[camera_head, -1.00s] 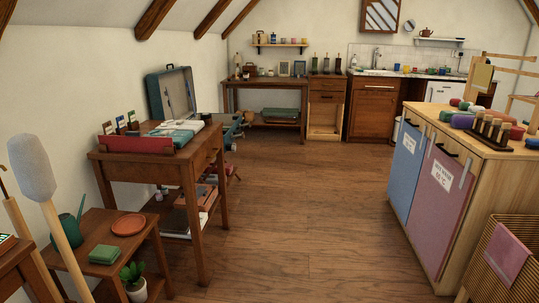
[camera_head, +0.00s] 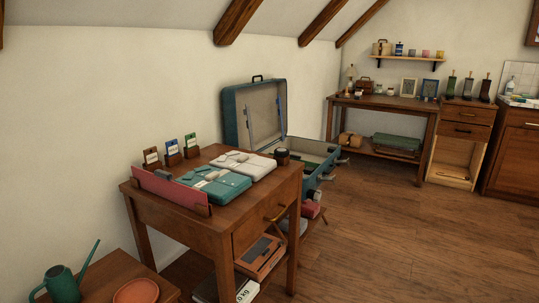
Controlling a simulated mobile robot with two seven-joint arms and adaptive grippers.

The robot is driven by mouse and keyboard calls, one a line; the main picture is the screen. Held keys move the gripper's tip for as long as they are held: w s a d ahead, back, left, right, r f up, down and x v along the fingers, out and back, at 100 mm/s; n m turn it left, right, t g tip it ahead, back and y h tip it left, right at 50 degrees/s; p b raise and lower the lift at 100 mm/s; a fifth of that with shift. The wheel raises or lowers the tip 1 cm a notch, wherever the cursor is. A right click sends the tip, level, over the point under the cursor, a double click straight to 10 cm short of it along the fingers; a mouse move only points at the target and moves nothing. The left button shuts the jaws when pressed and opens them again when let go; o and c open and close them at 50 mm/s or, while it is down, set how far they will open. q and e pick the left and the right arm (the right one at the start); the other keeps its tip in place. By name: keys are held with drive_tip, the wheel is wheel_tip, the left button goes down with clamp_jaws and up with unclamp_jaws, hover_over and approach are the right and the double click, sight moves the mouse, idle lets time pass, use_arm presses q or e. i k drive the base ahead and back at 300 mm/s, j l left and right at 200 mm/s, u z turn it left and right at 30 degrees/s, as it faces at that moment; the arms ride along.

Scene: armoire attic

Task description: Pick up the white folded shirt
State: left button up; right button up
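The white folded shirt (camera_head: 243,165) lies flat on the top of the wooden side table (camera_head: 214,222), towards its far right part. A teal folded shirt (camera_head: 214,184) lies beside it, nearer to me. Both shirts show whole, with nothing on top hiding them. Neither of my grippers shows in the head view.
A red board (camera_head: 168,188) stands along the table's left edge, with small card holders (camera_head: 172,149) behind it. A dark round jar (camera_head: 282,156) stands right of the white shirt. An open teal suitcase (camera_head: 254,112) stands behind. Wooden floor (camera_head: 390,230) is clear at right.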

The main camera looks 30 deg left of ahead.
sight(255, 167)
drive_tip(key=i+l+u, duration=0.1)
drive_tip(key=i+u, duration=0.15)
drive_tip(key=i, duration=0.2)
drive_tip(key=i+l+u, duration=0.25)
drive_tip(key=i, duration=0.2)
drive_tip(key=i+l+u, duration=0.25)
drive_tip(key=i, duration=0.2)
